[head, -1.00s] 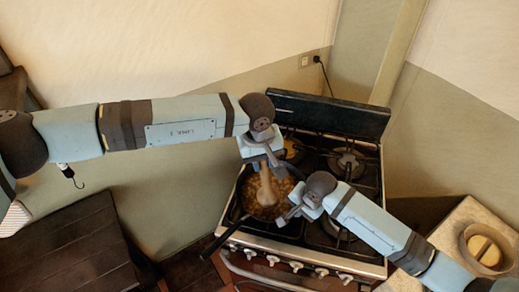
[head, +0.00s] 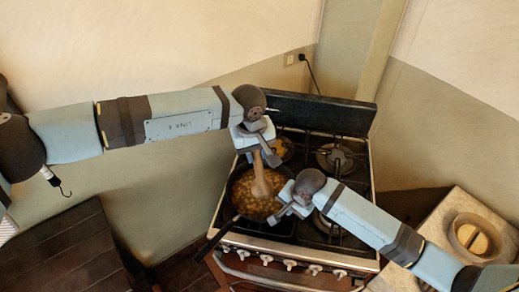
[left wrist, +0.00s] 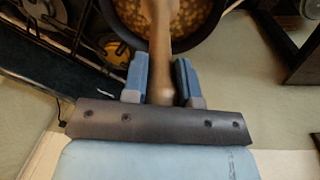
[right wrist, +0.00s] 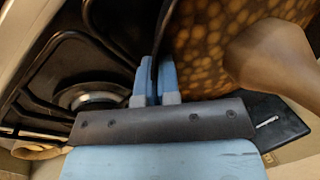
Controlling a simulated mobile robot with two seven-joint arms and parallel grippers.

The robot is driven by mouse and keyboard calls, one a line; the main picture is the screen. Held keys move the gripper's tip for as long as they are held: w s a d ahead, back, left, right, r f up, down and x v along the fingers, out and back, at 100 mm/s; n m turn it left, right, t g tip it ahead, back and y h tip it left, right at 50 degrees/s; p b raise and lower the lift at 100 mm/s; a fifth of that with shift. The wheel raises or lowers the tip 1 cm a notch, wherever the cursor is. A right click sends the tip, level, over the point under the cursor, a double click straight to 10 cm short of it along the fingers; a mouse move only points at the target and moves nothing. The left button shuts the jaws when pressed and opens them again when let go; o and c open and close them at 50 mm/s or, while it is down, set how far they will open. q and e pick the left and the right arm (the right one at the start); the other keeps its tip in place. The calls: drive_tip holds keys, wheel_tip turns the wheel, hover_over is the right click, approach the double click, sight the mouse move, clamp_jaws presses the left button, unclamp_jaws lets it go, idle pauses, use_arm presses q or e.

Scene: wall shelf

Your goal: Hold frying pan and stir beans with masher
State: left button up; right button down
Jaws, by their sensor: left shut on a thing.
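The frying pan (head: 231,207) sits on the front left of the stove, with its dark handle (head: 214,241) toward the lower left. Brown beans (head: 252,208) fill it. My left gripper (head: 262,150) is above the pan, shut on the wooden masher (head: 260,181); the left wrist view shows the masher (left wrist: 160,45) between both fingers. The masher's lower end is down at the beans. My right gripper (head: 284,208) is at the pan's right side. In the right wrist view its fingers (right wrist: 154,82) are close together on the pan's thin dark rim (right wrist: 164,38).
The stove (head: 345,207) has other burners, such as a back right one (head: 340,160), and front knobs (head: 290,265). A counter at right holds a round container (head: 475,238). A dark wooden surface (head: 65,250) is at lower left. A wall stands behind.

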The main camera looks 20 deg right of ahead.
use_arm(q)
drive_tip(key=shift+r, duration=0.2)
drive_tip(key=shift+a+r, duration=0.15)
drive_tip(key=shift+r, duration=0.95)
drive_tip(key=shift+a+r, duration=0.1)
drive_tip(key=shift+r, duration=0.95)
drive_tip(key=shift+r, duration=2.55)
drive_tip(key=shift+d, duration=0.1)
drive_tip(key=shift+w+d+r+y, duration=0.2)
drive_tip(key=shift+d+r+y, duration=0.15)
drive_tip(key=shift+d+r, duration=0.15)
drive_tip(key=shift+w+d+r+y, duration=0.15)
drive_tip(key=shift+d+r+y, duration=0.2)
drive_tip(key=shift+d+r, duration=0.15)
use_arm(e)
drive_tip(key=c, duration=1.3)
unclamp_jaws()
